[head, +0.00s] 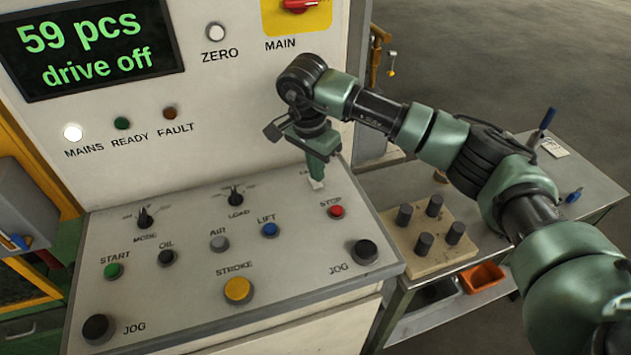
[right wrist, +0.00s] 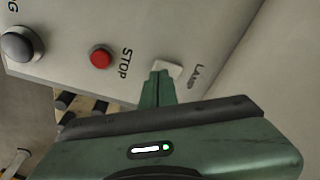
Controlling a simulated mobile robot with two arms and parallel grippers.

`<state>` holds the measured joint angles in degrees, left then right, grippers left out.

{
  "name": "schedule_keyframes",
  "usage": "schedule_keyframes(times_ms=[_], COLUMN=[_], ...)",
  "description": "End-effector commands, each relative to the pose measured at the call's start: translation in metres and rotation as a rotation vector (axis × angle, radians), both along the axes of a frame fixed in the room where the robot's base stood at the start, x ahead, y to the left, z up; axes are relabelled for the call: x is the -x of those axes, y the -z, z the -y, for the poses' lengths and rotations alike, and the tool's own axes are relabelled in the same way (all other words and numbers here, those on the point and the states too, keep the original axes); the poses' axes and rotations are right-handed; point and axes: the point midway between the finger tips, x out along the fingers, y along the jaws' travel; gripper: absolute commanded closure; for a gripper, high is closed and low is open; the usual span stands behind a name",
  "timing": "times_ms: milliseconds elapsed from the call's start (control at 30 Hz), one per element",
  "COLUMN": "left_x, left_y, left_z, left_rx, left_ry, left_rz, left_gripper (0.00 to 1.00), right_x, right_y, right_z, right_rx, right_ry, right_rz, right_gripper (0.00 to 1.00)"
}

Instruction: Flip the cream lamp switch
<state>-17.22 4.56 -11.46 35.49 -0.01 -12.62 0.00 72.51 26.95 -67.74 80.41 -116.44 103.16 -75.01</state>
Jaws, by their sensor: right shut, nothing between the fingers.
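The cream lamp switch (head: 317,183) sits at the upper right of the sloping control panel (head: 190,260), mostly hidden behind my gripper in the head view. In the right wrist view the switch (right wrist: 168,68) is a pale square beside the LAMP lettering. My right gripper (head: 316,176) is shut and empty, pointing down with its fingertips at the switch. In the right wrist view the fingertips (right wrist: 160,76) overlap the switch's edge; I cannot tell whether they touch it. My left gripper is not in view.
The red STOP button (head: 336,212) is just below the switch, with the black JOG button (head: 365,251) further down. The MAIN switch (head: 298,5) is on the upright panel above. A side table at right holds a wooden block (head: 432,262) with dark pegs.

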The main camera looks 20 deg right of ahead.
Motion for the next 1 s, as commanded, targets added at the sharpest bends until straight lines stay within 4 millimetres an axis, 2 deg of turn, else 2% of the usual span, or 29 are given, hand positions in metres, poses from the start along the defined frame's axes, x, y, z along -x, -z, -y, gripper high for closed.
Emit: schedule_keyframes(times_ms=[1000], left_x=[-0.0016], left_y=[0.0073], left_z=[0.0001], left_rx=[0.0], left_ry=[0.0], left_rz=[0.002], left_gripper=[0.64], right_x=[-0.0001], right_y=[0.0093], right_z=[0.0], right_rx=[0.0], right_ry=[0.0], right_rz=[0.0], right_gripper=[1.0])
